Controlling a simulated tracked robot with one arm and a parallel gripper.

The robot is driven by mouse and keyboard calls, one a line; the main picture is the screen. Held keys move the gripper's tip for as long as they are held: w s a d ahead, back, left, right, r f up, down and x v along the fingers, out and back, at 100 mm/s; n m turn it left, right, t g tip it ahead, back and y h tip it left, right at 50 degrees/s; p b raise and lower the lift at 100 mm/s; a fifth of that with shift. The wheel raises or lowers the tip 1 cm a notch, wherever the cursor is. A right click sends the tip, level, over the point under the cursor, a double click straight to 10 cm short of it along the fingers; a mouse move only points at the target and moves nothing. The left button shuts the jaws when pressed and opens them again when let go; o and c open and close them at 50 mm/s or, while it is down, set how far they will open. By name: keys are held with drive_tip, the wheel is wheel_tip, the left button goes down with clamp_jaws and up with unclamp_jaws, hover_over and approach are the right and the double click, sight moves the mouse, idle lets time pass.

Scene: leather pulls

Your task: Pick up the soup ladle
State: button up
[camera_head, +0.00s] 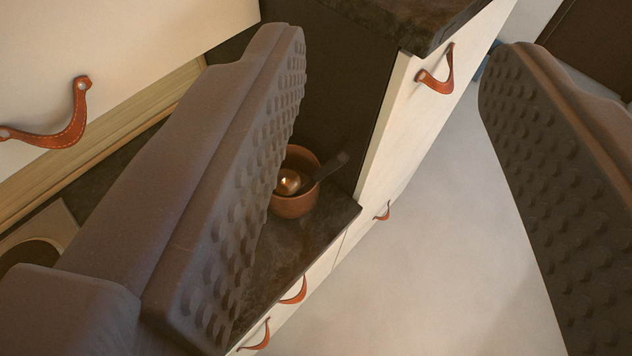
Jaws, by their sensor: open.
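My gripper (393,52) is open, its two dark, studded fingers wide apart and nothing between them. Beyond the left finger, a copper-coloured pot (296,206) stands on a dark countertop. A shiny rounded metal piece (288,182), which looks like the bowl of the soup ladle, shows in the pot's mouth. A dark handle-like piece (328,167) sticks up at the pot's right side; I cannot tell whether it belongs to the ladle. The left finger hides the pot's left edge. My gripper is well short of the pot and touches nothing there.
The dark countertop (290,240) ends at a tall pale cabinet (392,120) with a leather pull (437,78). Drawers with leather pulls (294,292) lie below. A pale cupboard door (110,50) hangs at upper left. The grey floor (430,240) is clear.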

drive_tip(key=w+f+n+g+h+p, duration=0.1)
drive_tip(key=w+f+n+h+p, duration=0.2)
drive_tip(key=w+f+n+p, duration=0.45)
drive_tip(key=n+g+y+p, duration=0.2)
drive_tip(key=n+g+p, duration=0.3)
drive_tip(key=n, duration=1.6)
hover_over(324, 173)
drive_tip(key=s, duration=1)
wheel_tip(324, 173, down, 25)
drive_tip(key=shift+m, duration=0.35)
drive_tip(key=shift+w+a+b+x, duration=0.1)
drive_tip(key=shift+a+b+x, duration=0.15)
drive_tip(key=shift+x, duration=2.1)
drive_tip(key=shift+w+a+b+x, duration=0.15)
drive_tip(key=shift+a+x, duration=0.2)
drive_tip(key=shift+x, duration=1.95)
drive_tip(key=shift+a+b+x, duration=0.2)
drive_tip(key=shift+a+x, duration=0.05)
drive_tip(key=shift+x, duration=2.1)
drive_tip(key=shift+d+r, duration=0.1)
clamp_jaws()
